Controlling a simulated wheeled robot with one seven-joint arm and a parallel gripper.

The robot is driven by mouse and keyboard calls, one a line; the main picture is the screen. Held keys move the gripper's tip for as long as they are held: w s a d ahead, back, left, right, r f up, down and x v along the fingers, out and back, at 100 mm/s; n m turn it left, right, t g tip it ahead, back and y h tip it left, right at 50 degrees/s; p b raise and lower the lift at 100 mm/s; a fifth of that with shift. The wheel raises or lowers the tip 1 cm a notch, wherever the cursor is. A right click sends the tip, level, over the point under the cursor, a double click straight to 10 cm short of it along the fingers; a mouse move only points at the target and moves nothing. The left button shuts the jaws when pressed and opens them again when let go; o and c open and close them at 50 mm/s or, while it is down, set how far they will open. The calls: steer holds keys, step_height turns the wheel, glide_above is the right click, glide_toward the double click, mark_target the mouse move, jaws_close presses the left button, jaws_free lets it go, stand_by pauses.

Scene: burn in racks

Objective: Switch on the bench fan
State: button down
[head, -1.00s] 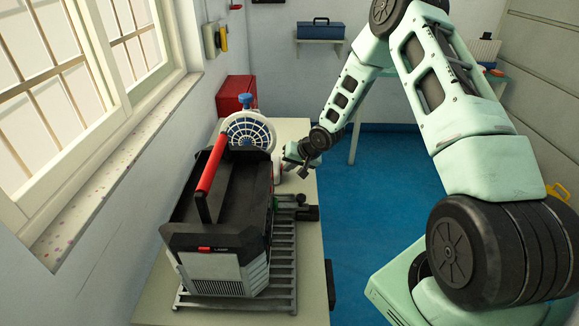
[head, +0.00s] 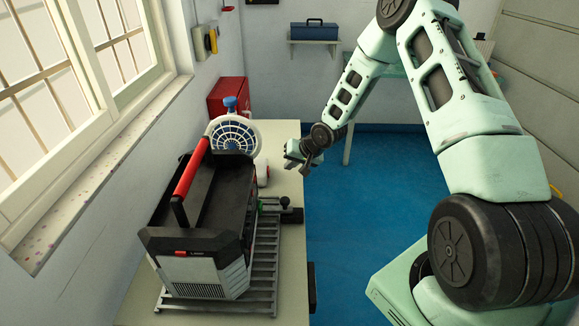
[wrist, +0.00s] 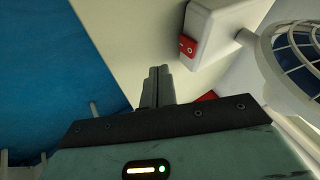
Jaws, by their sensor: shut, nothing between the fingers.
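The bench fan (head: 233,135) stands on the bench behind the black lamp unit. A red rocker switch (wrist: 188,46) with white marks sits on the box's near face. My gripper (head: 304,168) is right of the fan, by the bench's right edge. In the wrist view its fingers (wrist: 158,72) are together, empty, and apart from the switch.
A black lamp unit (head: 205,225) with a red handle stands on a slatted rack (head: 262,262) at the front of the bench (head: 290,195). A red box (head: 228,92) is behind the fan by the wall. Blue floor (head: 370,190) right of the bench is clear.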

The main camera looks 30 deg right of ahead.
steer(key=v, duration=0.8)
steer(key=shift+a+r, duration=0.25)
steer(key=shift+r, duration=0.05)
steer(key=shift+s, duration=0.1)
